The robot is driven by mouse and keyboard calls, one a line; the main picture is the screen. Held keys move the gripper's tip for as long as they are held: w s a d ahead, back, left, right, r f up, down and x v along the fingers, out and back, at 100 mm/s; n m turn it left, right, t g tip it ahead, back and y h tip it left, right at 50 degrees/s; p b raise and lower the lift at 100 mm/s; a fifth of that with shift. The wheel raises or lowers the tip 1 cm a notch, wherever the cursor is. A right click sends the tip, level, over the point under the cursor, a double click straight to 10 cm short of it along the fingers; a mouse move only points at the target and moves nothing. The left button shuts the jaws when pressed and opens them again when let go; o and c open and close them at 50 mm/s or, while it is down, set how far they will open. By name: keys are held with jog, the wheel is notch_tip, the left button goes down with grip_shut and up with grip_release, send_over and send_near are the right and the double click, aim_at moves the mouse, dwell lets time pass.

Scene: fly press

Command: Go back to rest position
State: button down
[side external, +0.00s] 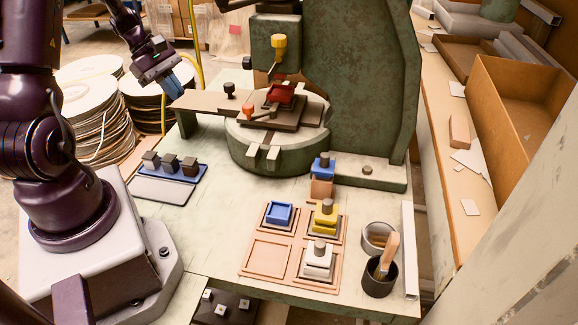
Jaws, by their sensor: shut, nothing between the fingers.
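My dark purple arm comes in from the left. My gripper (174,88) hangs at the upper left, its blue fingers shut and empty. It is apart from the green fly press (375,85), to the left of the press's bed. A red part (281,94) sits on the dark plate on the press's round base, below the yellow-tipped piece (279,45). An orange-red knob (249,111) stands beside it at the left.
A wooden board (205,101) sticks out left of the press. A blue rack (178,176) holds dark blocks. A coral tray (267,257) holds blue, yellow and white pieces. A black cup (379,281) with a brush stands at right.

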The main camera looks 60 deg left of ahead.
jog(key=s+d+r+m+t+y, duration=0.1)
jog(key=s+d+r+m+y, duration=0.1)
jog(key=d+r+m, duration=0.6)
jog(key=s+d+r+m+y, duration=0.2)
jog(key=d+r+m, duration=0.7)
jog(key=d+m, duration=0.5)
jog(key=d+y, duration=0.1)
jog(key=d, duration=0.2)
jog(key=shift+d+r+t+y, duration=0.15)
jog(key=shift+d+t+y, duration=0.1)
jog(key=shift+t+y, duration=0.15)
